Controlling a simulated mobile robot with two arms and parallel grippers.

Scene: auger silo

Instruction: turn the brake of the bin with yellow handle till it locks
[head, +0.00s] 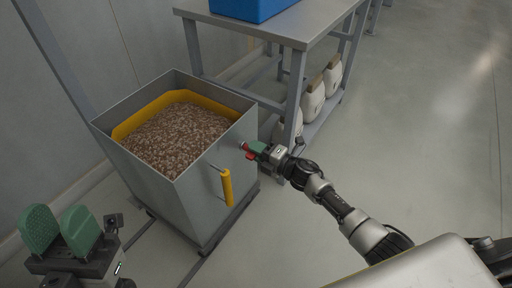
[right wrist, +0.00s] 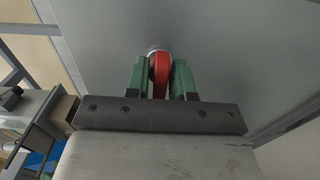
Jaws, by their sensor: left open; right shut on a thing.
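The grey bin (head: 185,190) stands on the floor, filled with brown pellets (head: 175,138) inside a yellow inner band. Its yellow handle (head: 227,187) is upright on the side facing me. The brake is a red lever (right wrist: 159,74) on the bin's wall, on a pale round hub. It also shows as a small red piece in the head view (head: 246,146). My right gripper (right wrist: 160,78) is shut on the red lever, one green finger on each side. My left gripper (head: 58,230) is open and empty at the lower left, apart from the bin.
A grey metal table (head: 290,25) with a blue crate (head: 250,8) on top stands behind the bin. Several white containers (head: 313,98) with brown tops sit on its lower shelf. The wall is close behind the bin's left. The floor at the right is clear.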

